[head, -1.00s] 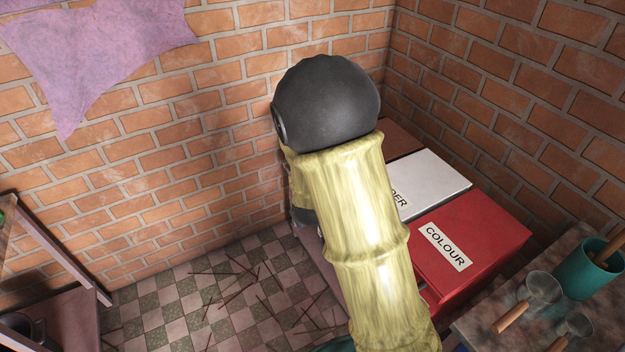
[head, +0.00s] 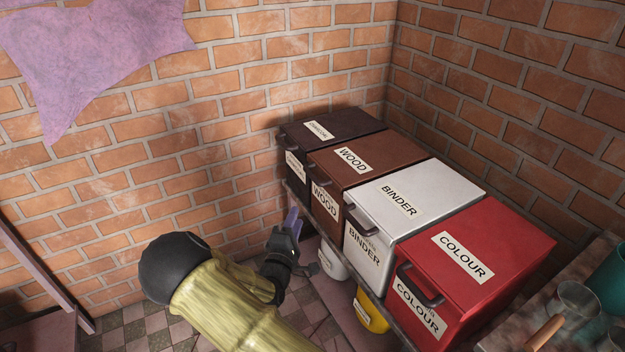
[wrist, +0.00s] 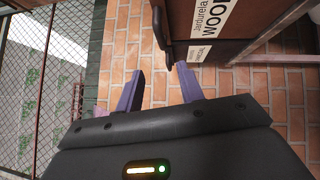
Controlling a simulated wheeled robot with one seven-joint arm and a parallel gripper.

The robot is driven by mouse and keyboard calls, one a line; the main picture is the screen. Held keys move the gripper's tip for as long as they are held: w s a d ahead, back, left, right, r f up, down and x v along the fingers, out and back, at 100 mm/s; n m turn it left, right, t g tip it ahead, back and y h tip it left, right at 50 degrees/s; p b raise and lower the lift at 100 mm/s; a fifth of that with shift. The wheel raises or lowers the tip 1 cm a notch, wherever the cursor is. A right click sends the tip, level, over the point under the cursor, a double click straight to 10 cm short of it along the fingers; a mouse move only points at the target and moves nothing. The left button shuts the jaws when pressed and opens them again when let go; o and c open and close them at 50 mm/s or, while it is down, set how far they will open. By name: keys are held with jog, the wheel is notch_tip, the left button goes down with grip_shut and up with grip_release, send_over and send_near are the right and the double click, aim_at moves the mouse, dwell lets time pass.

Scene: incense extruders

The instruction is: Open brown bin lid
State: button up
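The brown bin (head: 402,160), labelled WOOD, stands in a row of bins against the brick walls. Its lid is closed. Its front handle (head: 313,169) sticks out at the upper front edge. In the wrist view the brown bin (wrist: 262,12) is at the top right, with a dark handle (wrist: 161,28) just beyond my fingers. My gripper (head: 292,216) is in front of the bin and lower than its handle, apart from it. In the wrist view the two purple fingers of my gripper (wrist: 159,70) are spread with nothing between them.
A dark bin (head: 335,124) is left of the brown one; a white BINDER bin (head: 440,182) and a red COLOUR bin (head: 500,235) are to its right. White (head: 331,262) and yellow (head: 370,313) buckets sit below. A cluttered table (head: 570,330) is at bottom right.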

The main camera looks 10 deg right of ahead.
aim_at(313, 174)
jog(key=shift+w, duration=0.1)
jog(key=x, duration=1.7)
jog(key=shift+w+d+b, duration=0.1)
jog(key=shift+d+b, duration=0.05)
jog(key=shift+b, duration=0.15)
jog(key=shift+c, duration=0.5)
grip_shut()
